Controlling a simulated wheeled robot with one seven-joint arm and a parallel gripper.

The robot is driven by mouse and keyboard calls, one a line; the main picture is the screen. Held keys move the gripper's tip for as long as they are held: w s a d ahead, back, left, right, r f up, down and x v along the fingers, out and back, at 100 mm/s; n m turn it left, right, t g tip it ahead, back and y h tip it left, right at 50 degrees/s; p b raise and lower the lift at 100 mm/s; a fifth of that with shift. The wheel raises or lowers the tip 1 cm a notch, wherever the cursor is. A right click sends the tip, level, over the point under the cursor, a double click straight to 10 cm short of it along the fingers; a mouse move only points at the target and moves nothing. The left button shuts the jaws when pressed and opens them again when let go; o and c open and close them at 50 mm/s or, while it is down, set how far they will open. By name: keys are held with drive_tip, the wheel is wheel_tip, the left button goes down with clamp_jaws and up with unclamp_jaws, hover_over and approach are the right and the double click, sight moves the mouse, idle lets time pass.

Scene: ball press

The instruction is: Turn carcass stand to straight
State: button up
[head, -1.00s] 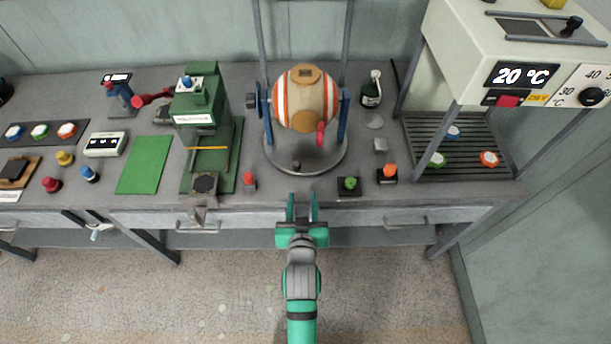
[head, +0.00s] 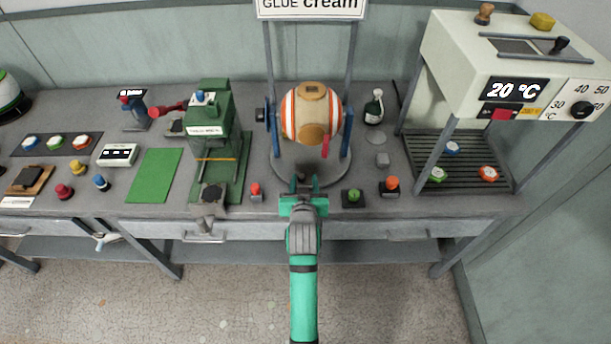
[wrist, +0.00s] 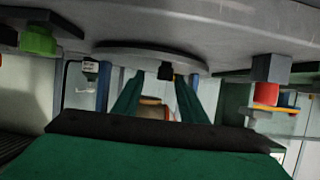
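The carcass stand is a round grey base (head: 345,176) with two blue posts (head: 347,133). Between the posts sits a cream ball carcass with orange stripes (head: 312,110), with a red handle low on its right. A small dark knob (head: 294,179) is at the front rim of the base and also shows in the wrist view (wrist: 166,71). My green gripper (head: 303,184) is at the bench's front, just before the base. In the wrist view, which is upside down, its fingers (wrist: 158,80) are apart with the knob showing between them. Contact cannot be told.
A red button (head: 256,189) stands left of my gripper, and a green button (head: 353,195) and an orange button (head: 392,184) stand right. A green press (head: 208,125) is left of the stand. A heater (head: 510,75) on legs is at the right.

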sight(301, 178)
drive_tip(key=shift+w+a+f, duration=0.15)
drive_tip(key=shift+w+f, duration=0.05)
drive_tip(key=shift+w, duration=0.35)
drive_tip(key=shift+w+a+f, duration=0.15)
drive_tip(key=shift+w+f, duration=0.05)
drive_tip(key=shift+w, duration=0.35)
drive_tip(key=shift+w+a+f, duration=0.25)
drive_tip(key=shift+w+a, duration=0.05)
drive_tip(key=shift+w, duration=0.15)
drive_tip(key=shift+d, duration=0.1)
